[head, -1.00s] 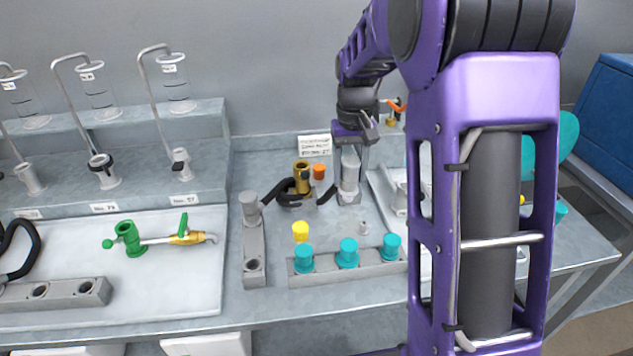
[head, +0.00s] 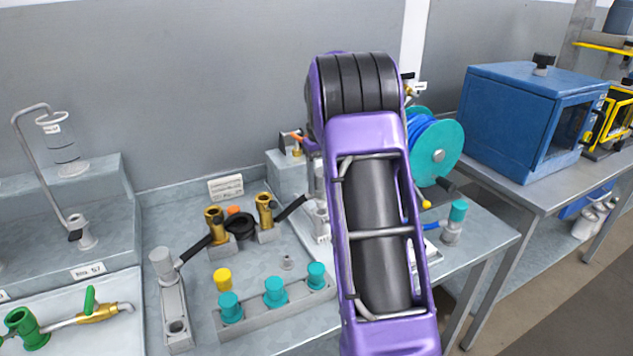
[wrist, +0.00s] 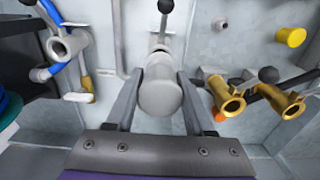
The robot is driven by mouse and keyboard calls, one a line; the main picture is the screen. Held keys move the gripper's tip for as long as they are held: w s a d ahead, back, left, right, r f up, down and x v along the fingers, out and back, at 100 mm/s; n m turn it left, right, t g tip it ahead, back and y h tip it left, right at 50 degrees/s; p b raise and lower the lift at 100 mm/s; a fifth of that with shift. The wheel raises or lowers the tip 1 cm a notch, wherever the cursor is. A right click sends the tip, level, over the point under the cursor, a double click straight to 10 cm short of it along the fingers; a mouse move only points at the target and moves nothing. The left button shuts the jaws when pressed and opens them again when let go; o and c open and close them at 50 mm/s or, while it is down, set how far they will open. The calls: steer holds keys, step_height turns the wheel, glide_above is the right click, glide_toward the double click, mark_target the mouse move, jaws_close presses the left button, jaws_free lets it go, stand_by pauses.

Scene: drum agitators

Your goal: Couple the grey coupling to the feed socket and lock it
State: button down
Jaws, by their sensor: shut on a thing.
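The grey coupling (wrist: 160,97) is a pale grey cylinder in the middle of the wrist view. My gripper (wrist: 160,82) is shut on it, one dark finger on each side. Just beyond it is a grey fitting (wrist: 161,46) with a black-knobbed lever (wrist: 166,6); I take this fitting for the feed socket, but no readable label confirms it. The coupling covers part of that fitting, so I cannot tell whether the two are joined. In the head view my arm hides my gripper and most of this spot.
Two brass fittings (wrist: 228,92) with black levers stand close to the right in the wrist view. A fitting with a blue hose (wrist: 65,45) is to the left. In the head view, teal caps (head: 275,292) in a grey rack and a yellow cap (head: 222,279) stand in front.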

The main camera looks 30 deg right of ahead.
steer(key=shift+f, duration=0.55)
stand_by(0.9)
steer(key=shift+f+b, duration=0.4)
steer(key=shift+f, duration=0.6)
steer(key=shift+f, duration=0.4)
steer(key=shift+c, duration=1)
jaws_free()
steer(key=shift+c, duration=0.4)
step_height(320, 180, up, 3)
steer(key=shift+f+p, duration=0.2)
steer(key=shift+p, duration=0.75)
steer(key=shift+r, duration=3.75)
